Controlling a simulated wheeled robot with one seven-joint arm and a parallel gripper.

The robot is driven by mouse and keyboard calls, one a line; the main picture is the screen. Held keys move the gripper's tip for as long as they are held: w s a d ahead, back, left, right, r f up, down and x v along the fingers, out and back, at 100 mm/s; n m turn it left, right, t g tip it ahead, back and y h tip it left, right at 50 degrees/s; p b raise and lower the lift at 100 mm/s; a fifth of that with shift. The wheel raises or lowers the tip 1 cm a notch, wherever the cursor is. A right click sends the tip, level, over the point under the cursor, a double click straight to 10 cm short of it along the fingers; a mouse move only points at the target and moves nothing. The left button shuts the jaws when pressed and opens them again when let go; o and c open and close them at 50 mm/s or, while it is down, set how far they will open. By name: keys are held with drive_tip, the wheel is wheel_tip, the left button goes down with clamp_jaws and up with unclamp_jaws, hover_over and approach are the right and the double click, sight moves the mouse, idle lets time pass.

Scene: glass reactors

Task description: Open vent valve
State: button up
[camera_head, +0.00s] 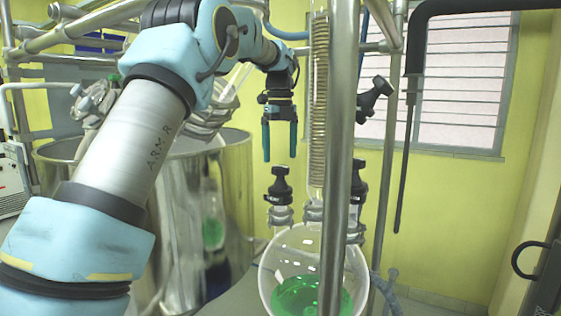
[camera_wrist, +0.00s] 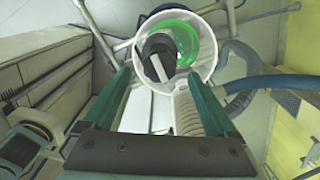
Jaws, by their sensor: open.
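My gripper (camera_head: 280,157) is open and points down, with its two teal fingers apart and empty. Right below the fingertips in the head view stands a black-topped valve (camera_head: 280,186) on the left neck of the round glass flask (camera_head: 268,268). A small gap shows between fingertips and valve top. In the wrist view the black valve knob (camera_wrist: 158,58), with a pale bar across it, lies between the fingertips (camera_wrist: 159,76), toward their far end. Other black valve tops are on the right neck (camera_head: 358,178) and higher up on the right (camera_head: 375,95). No label shows which is the vent valve.
The flask holds green liquid (camera_head: 305,297). A vertical metal post (camera_head: 340,120) and a coiled glass condenser (camera_head: 319,100) stand close to the right of my gripper. A large steel vessel (camera_head: 235,165) stands behind on the left. A black hose (camera_head: 408,130) hangs at right.

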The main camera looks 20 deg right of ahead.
sight(280, 166)
drive_tip(key=shift+f, duration=1.65)
drive_tip(key=c, duration=1.4)
